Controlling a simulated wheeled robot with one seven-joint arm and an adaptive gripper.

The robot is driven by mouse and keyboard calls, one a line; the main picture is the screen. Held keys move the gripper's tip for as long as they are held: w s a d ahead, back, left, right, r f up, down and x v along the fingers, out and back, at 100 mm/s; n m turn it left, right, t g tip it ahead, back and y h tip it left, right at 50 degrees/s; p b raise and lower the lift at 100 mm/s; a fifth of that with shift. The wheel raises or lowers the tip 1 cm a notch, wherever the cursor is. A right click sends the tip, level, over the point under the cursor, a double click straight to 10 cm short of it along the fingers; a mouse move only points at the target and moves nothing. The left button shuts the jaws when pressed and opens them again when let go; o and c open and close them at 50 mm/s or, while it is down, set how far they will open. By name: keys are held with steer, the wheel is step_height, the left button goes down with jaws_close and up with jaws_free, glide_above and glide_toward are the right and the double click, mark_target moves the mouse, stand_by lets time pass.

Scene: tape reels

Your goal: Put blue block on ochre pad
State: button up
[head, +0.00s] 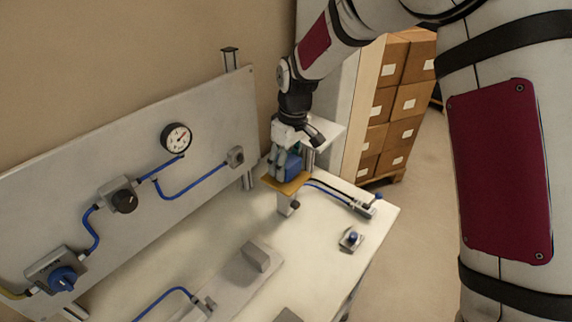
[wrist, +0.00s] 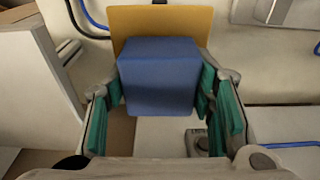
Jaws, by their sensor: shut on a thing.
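The blue block (head: 293,169) is held between the fingers of my gripper (head: 286,160) at the back of the bench. In the wrist view the block (wrist: 158,78) sits between the green finger pads of my gripper (wrist: 160,90), which is shut on it. The ochre pad (head: 283,186) is a small raised plate on a post, directly under the block in the head view. In the wrist view the ochre pad (wrist: 190,20) shows beyond and beside the block. I cannot tell whether the block touches the pad; its underside is hidden.
A panel (head: 205,115) with a gauge (head: 176,138), knobs and blue tubes stands behind the bench (head: 215,225). A white raised shelf (head: 325,132) is close to the right of my gripper. A small blue-knobbed fitting (head: 351,239) lies on the bench. Stacked boxes (head: 395,105) stand beyond it.

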steer(key=shift+f, duration=0.45)
steer(key=o, duration=1.3)
steer(key=shift+f, duration=0.2)
steer(key=shift+r, duration=0.1)
